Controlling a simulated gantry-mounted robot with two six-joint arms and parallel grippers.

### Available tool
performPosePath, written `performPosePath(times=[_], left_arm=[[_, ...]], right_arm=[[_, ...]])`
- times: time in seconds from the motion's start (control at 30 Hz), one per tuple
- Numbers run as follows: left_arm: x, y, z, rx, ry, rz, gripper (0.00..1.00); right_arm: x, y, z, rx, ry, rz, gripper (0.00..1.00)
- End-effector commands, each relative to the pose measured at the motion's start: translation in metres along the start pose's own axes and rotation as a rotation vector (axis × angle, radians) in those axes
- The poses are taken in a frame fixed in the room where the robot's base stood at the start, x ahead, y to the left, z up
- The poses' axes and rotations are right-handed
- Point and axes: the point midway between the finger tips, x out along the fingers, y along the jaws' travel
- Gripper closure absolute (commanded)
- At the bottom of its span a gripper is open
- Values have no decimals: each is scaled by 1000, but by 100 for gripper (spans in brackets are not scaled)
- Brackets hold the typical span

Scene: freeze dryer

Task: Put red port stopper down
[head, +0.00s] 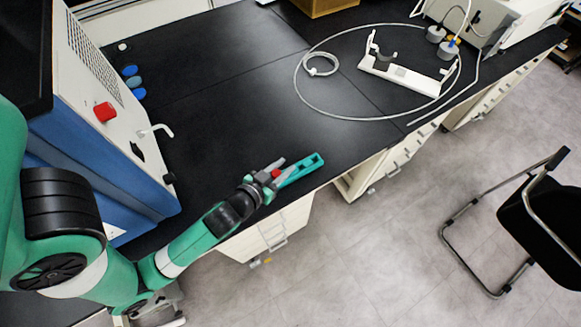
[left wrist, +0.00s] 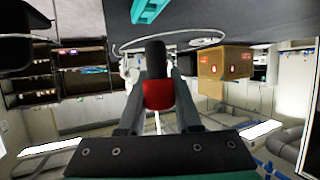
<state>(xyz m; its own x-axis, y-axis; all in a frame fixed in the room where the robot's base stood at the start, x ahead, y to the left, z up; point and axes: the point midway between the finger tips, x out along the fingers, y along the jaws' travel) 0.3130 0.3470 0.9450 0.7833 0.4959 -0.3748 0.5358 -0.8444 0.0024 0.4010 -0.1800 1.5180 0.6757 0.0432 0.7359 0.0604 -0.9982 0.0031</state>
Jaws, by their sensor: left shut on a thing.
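The red port stopper (head: 276,173) is small and sits between the fingers of my left gripper (head: 273,171), near the front edge of the black bench. In the left wrist view the stopper (left wrist: 158,95) shows as a red block with a dark grey end, and the fingers close on it from both sides. A teal, slotted piece (head: 303,169) lies on the bench just right of the gripper; part of it shows at the top of the left wrist view (left wrist: 148,10). Whether the stopper touches the bench I cannot tell. My right gripper is not in view.
The blue and white freeze dryer (head: 110,110) with a red knob stands at left. A white stand (head: 400,72) and a looped tube (head: 325,118) lie at back right. The bench middle (head: 235,110) is clear. A black chair (head: 545,220) stands at right.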

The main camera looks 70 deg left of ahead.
Motion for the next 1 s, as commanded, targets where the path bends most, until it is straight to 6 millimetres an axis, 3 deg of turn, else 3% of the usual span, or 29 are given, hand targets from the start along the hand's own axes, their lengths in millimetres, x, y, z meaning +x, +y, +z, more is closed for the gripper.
performPosePath(times=[0.1,0.3,0.57,0.73,1.0], left_arm=[[37,-9,16,-1,-1,-4,100],[71,-15,34,1,0,0,100],[81,-16,39,1,0,1,100],[93,-17,68,3,-3,2,100],[93,-16,67,2,-1,2,100]], right_arm=[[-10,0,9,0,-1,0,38],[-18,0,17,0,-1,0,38],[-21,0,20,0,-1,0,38],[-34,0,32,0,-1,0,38],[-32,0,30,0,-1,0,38]])
